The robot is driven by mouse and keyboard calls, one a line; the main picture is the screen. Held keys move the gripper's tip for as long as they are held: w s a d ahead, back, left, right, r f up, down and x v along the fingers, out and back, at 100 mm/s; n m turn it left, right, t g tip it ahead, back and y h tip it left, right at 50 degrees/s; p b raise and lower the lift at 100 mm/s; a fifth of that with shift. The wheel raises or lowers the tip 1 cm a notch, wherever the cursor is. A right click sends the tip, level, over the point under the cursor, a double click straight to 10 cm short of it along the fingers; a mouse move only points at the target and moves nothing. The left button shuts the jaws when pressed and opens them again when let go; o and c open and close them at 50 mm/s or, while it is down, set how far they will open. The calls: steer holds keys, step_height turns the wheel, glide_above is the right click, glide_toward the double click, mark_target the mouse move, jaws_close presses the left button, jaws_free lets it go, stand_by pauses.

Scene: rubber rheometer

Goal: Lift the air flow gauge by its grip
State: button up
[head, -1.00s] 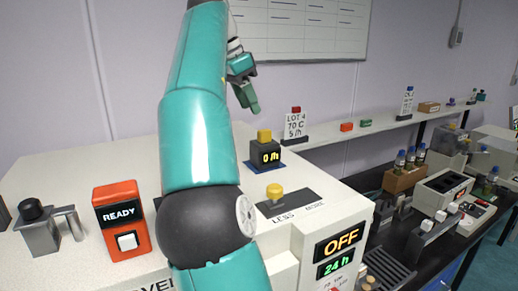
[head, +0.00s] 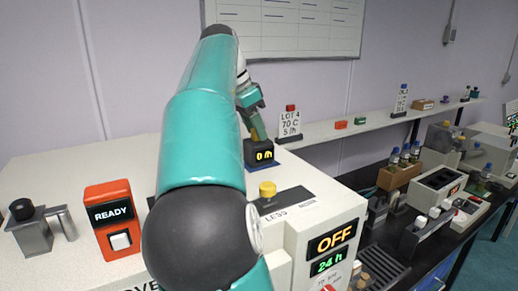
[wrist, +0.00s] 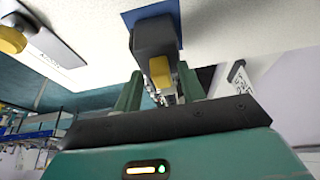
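The air flow gauge (head: 262,153) is a small black box with a yellow "0 /h" display, standing on a blue mat on top of the white machine. In the wrist view the dark gauge body (wrist: 152,38) shows at the upper middle, with its yellow grip (wrist: 160,72) pointing toward me. My gripper (wrist: 160,90) is open, with one green finger on each side of the grip and gaps showing between. In the head view my gripper (head: 256,125) is right above the gauge and mostly hides the grip.
A yellow knob (head: 267,189) on a LESS/MORE plate stands in front of the gauge. A LOT 4 sign (head: 290,122) stands behind it on the shelf. An orange READY box (head: 115,220) is at the left of the machine top.

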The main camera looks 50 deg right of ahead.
jaws_close()
steer(key=shift+r, duration=1.5)
